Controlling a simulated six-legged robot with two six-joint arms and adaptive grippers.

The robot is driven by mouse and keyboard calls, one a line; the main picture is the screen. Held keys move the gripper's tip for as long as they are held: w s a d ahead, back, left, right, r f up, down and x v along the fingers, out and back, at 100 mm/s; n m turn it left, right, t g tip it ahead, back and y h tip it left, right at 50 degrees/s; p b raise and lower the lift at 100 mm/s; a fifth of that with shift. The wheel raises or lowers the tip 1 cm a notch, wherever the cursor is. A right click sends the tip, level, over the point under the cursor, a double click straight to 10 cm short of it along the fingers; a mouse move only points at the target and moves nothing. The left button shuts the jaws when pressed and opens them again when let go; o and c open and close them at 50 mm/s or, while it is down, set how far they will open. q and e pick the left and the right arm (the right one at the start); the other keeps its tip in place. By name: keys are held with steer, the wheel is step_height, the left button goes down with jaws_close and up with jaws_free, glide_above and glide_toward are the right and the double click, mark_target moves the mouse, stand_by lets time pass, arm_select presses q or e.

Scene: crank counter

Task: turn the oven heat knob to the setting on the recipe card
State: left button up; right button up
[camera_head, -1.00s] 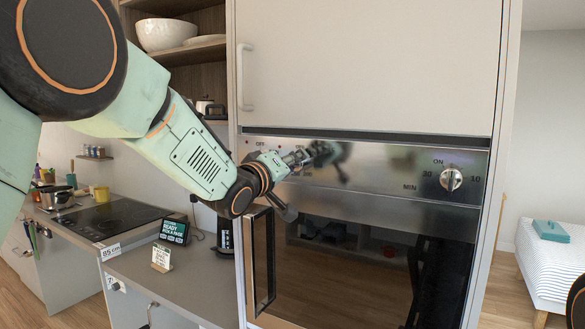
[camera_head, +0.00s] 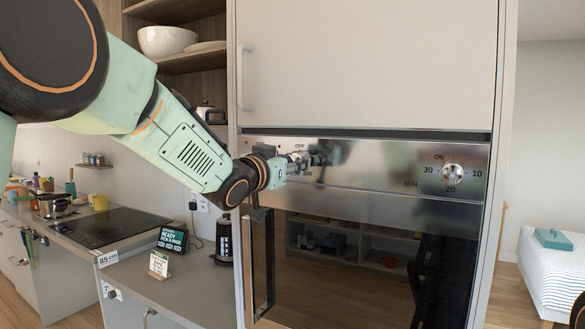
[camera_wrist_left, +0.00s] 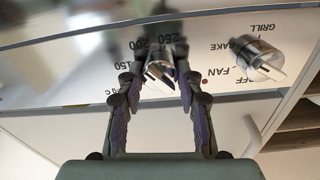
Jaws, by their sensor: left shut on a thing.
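The oven heat knob (camera_wrist_left: 160,62), a round metal knob, sits on the steel panel in the left wrist view, near marks 150, 200 and 250. My left gripper (camera_wrist_left: 158,76) is shut on it, a finger on each side. The exact mark its pointer faces is hard to tell. In the head view my left gripper (camera_head: 308,161) reaches the left part of the oven panel and hides this knob. The recipe card (camera_head: 159,263) stands on the counter at lower left; its writing is too small to read. My right gripper is not in view.
A second knob (camera_wrist_left: 258,58), marked OFF, FAN, BAKE and GRILL, is beside the heat knob. A timer knob (camera_head: 453,173) is at the panel's right. The oven door handle (camera_head: 262,262) stands out below my left gripper. A lit screen (camera_head: 173,240) is behind the card.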

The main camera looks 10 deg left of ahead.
arm_select(q)
steer(key=shift+f+m, duration=0.25)
steer(key=shift+m, duration=0.45)
steer(key=o, duration=1.2)
steer(key=shift+r, duration=0.2)
steer(key=shift+s, duration=0.1)
steer(key=v, duration=1.2)
